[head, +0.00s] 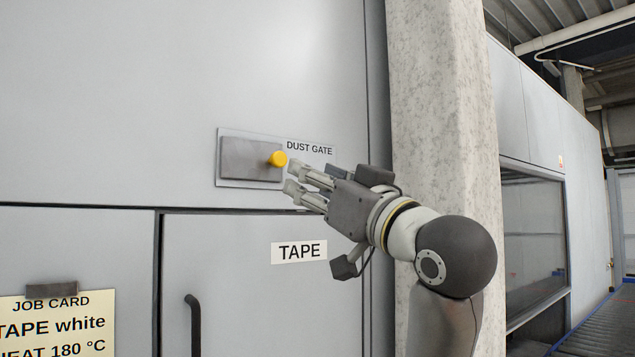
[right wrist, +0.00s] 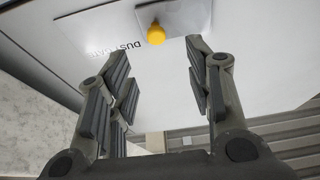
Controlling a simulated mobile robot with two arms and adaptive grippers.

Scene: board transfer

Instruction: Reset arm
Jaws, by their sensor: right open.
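My right gripper (head: 307,187) is open and empty in front of a grey cabinet wall, just below and right of a yellow knob (head: 278,159). The knob sits at the right end of a grey plate beside the label DUST GATE (head: 309,148). In the right wrist view my right gripper's fingers (right wrist: 160,75) stand wide apart. The yellow knob (right wrist: 156,34) shows beyond the fingertips, between them, and nothing is held. I cannot tell exactly how far the fingertips are from the wall. My left gripper is not in view.
Below is a cabinet door with a TAPE label (head: 299,251) and a dark handle (head: 193,325). A job card (head: 58,325) hangs at the lower left, reading TAPE white and 180 °C. A concrete pillar (head: 440,90) stands right behind my right arm. A roller conveyor (head: 603,325) lies far right.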

